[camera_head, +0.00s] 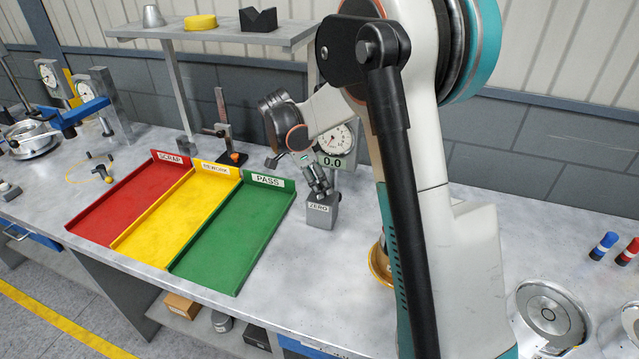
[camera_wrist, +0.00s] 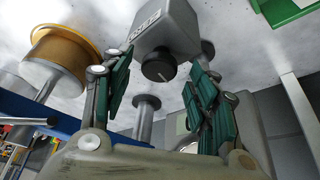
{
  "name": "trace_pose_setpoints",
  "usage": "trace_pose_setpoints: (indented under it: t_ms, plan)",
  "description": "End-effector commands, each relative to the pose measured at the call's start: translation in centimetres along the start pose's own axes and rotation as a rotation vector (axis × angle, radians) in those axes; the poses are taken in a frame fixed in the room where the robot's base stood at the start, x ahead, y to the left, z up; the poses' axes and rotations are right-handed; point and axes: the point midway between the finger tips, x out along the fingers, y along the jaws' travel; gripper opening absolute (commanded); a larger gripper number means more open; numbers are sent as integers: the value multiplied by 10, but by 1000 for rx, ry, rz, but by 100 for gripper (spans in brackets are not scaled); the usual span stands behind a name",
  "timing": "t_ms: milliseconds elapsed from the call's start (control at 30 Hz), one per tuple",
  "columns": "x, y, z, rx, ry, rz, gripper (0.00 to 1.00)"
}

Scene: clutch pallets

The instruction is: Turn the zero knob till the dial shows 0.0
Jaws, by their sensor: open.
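The dial gauge (camera_head: 340,138) stands behind my gripper in the head view, its round face partly covered by my arm. The green readout (camera_head: 333,161) under it shows 0.0. The grey block (camera_head: 320,214) labelled ZERO stands on the bench in front of the dial. In the wrist view the block (camera_wrist: 168,30) bears a dark round knob (camera_wrist: 159,64) with a pale line on it. My gripper (camera_head: 319,188) is just above the block in the head view. Its fingers are open, one on each side of the knob, with gaps showing in the wrist view.
Red SCRAP (camera_head: 128,205), yellow REWORK (camera_head: 172,216) and green PASS (camera_head: 232,236) trays lie to the left. A dark stand (camera_head: 232,157) is behind them. A gold round part (camera_head: 380,265) is partly hidden behind my arm. Markers (camera_head: 604,245) and a metal disc (camera_head: 549,311) are at right.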

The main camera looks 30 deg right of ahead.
Motion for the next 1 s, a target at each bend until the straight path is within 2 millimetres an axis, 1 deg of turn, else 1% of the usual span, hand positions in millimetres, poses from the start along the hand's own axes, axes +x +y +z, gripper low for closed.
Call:
trace_pose_setpoints:
  t_ms: [300, 400, 500, 600, 700, 1000]
  plan:
    - [-63, 0, 0, -2, 0, 0, 54]
    - [-81, 0, 0, -1, 0, 0, 54]
    - [-95, 0, 1, -2, 0, 0, 54]
    - [-103, 0, 0, -2, 0, 0, 54]
    - [-107, 0, 0, -1, 0, 0, 54]
    - [-108, 0, 0, -1, 0, 0, 54]
